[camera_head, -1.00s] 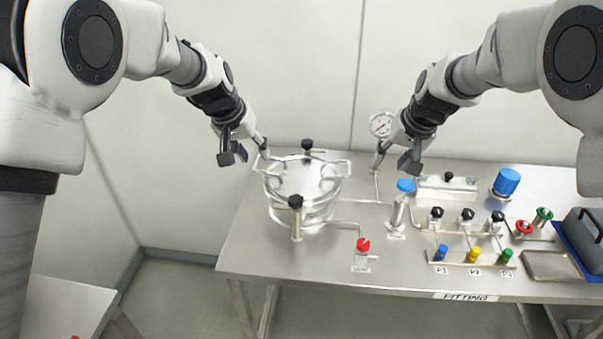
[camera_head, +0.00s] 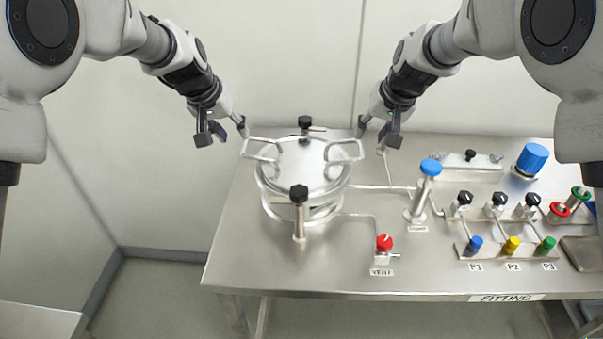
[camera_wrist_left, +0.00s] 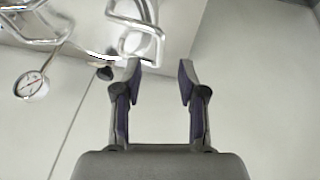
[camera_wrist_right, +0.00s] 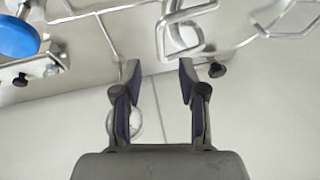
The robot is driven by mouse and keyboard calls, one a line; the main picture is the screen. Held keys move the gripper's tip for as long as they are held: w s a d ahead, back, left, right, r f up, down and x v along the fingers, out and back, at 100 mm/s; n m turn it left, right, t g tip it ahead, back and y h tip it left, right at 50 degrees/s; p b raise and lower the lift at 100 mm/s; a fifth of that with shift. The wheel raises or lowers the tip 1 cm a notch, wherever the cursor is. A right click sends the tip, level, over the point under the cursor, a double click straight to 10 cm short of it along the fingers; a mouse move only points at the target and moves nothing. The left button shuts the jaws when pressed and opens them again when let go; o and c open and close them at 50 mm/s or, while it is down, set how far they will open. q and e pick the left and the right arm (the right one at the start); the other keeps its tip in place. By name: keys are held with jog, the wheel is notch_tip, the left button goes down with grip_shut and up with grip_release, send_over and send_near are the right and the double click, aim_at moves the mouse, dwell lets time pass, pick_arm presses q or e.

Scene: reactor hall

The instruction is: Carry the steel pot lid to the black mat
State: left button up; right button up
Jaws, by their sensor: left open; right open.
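The steel pot lid (camera_head: 302,165) sits on the round steel pot (camera_head: 270,205) at the left part of the steel table. It has a wire handle on each side, the left handle (camera_head: 262,151) and the right handle (camera_head: 343,151). My left gripper (camera_head: 222,130) is open and empty, left of and above the left handle; in the left wrist view that handle (camera_wrist_left: 140,42) shows just beyond the fingers. My right gripper (camera_head: 378,132) is open and empty, just right of the right handle, which shows in the right wrist view (camera_wrist_right: 180,35).
Black-knobbed clamps stand at the front (camera_head: 299,205) and back (camera_head: 305,124) of the pot. A red vent valve (camera_head: 384,245), a blue-capped fitting (camera_head: 430,168) and several knobbed valves stand to the right. A pressure gauge (camera_wrist_left: 31,86) shows in the left wrist view. The table's front left corner is clear.

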aim_at(243, 146)
pick_arm(q)
jog(key=x, duration=0.6)
jog(key=shift+w+f, duration=0.3)
jog(key=shift+w, duration=0.05)
pick_arm(e)
jog(key=x, duration=0.7)
jog(key=shift+w+r, duration=0.15)
pick_arm(q)
jog(key=shift+w+d+f, duration=0.1)
jog(key=shift+d+f, duration=0.05)
jog(key=shift+f, duration=0.35)
pick_arm(e)
jog(key=shift+w+a+f, duration=0.1)
jog(key=shift+w+f, duration=0.05)
jog(key=shift+f, duration=0.3)
pick_arm(q)
grip_shut()
pick_arm(e)
grip_shut()
pick_arm(q)
jog(key=shift+r, duration=0.1)
